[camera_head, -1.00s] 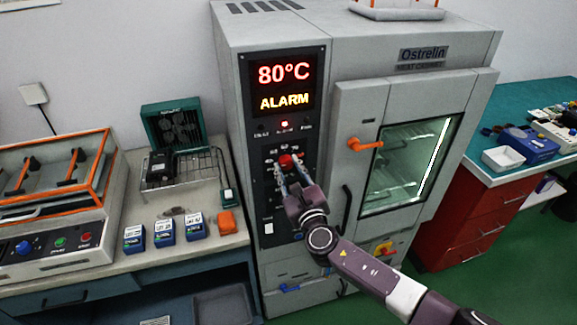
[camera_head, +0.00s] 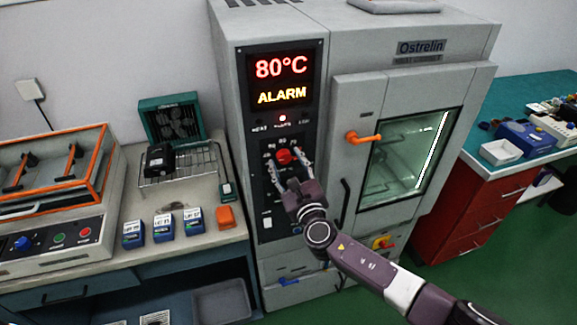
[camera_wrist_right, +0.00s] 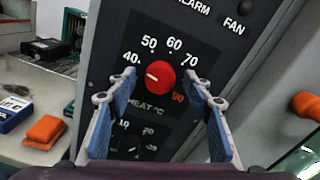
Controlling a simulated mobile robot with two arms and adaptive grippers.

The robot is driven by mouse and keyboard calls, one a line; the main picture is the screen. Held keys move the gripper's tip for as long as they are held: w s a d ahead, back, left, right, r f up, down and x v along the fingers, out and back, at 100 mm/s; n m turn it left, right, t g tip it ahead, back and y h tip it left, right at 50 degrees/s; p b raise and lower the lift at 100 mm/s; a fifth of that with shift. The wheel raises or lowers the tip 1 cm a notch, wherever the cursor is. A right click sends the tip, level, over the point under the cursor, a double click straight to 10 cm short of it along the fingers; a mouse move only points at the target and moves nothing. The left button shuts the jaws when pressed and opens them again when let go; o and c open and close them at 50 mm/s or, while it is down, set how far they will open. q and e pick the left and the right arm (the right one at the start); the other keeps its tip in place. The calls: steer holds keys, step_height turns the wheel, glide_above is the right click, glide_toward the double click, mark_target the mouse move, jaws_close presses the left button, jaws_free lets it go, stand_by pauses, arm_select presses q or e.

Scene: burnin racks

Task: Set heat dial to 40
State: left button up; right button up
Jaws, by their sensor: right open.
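The heat dial is a red round knob (camera_wrist_right: 160,77) on the black control panel. It also shows in the head view (camera_head: 285,156). Labels 40, 50, 60 and 70 arc over it, with a red label at its lower right. A short white mark lies on the knob's left side, pointing left, near the 40 side. My right gripper (camera_head: 289,172) is open in front of the panel. In the right wrist view its blue-padded fingers (camera_wrist_right: 160,100) stand apart on either side of the knob; I see no contact. My left gripper is out of view.
A second, dark dial (camera_wrist_right: 132,142) sits under the heat dial. An orange door handle (camera_head: 362,137) is to the right. A bench with an orange block (camera_head: 226,217) is to the left.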

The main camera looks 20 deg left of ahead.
steer(key=v, duration=1.2)
steer(key=shift+w+f, duration=0.1)
